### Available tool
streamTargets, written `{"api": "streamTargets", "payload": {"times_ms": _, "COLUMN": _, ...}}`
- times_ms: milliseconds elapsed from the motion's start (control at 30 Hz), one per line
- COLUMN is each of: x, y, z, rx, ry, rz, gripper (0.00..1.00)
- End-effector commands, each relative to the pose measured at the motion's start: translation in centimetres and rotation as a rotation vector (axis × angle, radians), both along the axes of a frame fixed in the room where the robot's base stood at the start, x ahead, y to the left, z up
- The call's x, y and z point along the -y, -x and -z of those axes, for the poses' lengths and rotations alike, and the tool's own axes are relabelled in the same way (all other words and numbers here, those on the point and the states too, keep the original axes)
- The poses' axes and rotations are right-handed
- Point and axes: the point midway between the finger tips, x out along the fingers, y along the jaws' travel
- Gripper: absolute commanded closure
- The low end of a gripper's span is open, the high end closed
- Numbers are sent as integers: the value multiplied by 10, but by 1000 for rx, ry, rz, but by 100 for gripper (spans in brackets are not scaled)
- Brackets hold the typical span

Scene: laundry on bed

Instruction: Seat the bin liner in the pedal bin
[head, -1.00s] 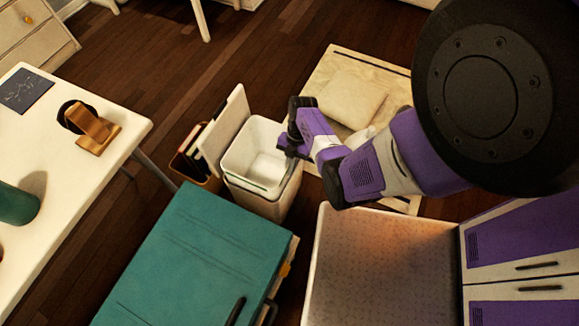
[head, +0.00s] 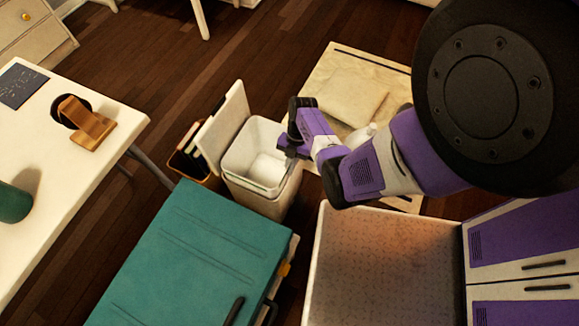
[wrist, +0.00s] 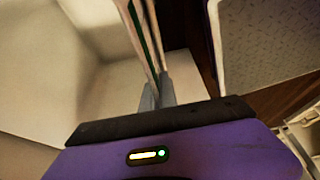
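The pedal bin (head: 256,202) is a pale, square-topped bin on the floor near the centre of the head view, its lid (head: 222,125) raised at the left. The bin liner (head: 245,155), a pale open bucket, is in its mouth. I cannot tell how deep it sits or whether its rim is level. My gripper (head: 288,145) is at the liner's right rim. In the wrist view its grey fingers (wrist: 157,95) are close together and appear shut on the thin liner wall. The pale interior (wrist: 60,85) fills the left. The exact contact is partly hidden.
A dark-slotted box (head: 187,160) stands behind the lid. A teal case (head: 195,250) is close in front, a pale patterned surface (head: 380,265) at the front right. A white table (head: 80,165) is at the left. A mat with a cushion (head: 350,97) lies behind my arm.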

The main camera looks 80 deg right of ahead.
Motion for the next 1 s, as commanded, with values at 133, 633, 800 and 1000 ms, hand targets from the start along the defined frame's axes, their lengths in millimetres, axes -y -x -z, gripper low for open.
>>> {"api": "streamTargets", "payload": {"times_ms": 133, "x": 0, "y": 0, "z": 4, "rx": 0, "ry": 0, "rz": 0, "gripper": 100}}
{"api": "streamTargets", "payload": {"times_ms": 633, "x": 0, "y": 0, "z": 11, "rx": -1, "ry": 0, "rz": 0, "gripper": 72}}
{"api": "streamTargets", "payload": {"times_ms": 800, "x": 0, "y": 1, "z": 11, "rx": -2, "ry": -1, "rz": 0, "gripper": 72}}
{"api": "streamTargets", "payload": {"times_ms": 1000, "x": 1, "y": 1, "z": 8, "rx": -1, "ry": 0, "rz": 1, "gripper": 72}}
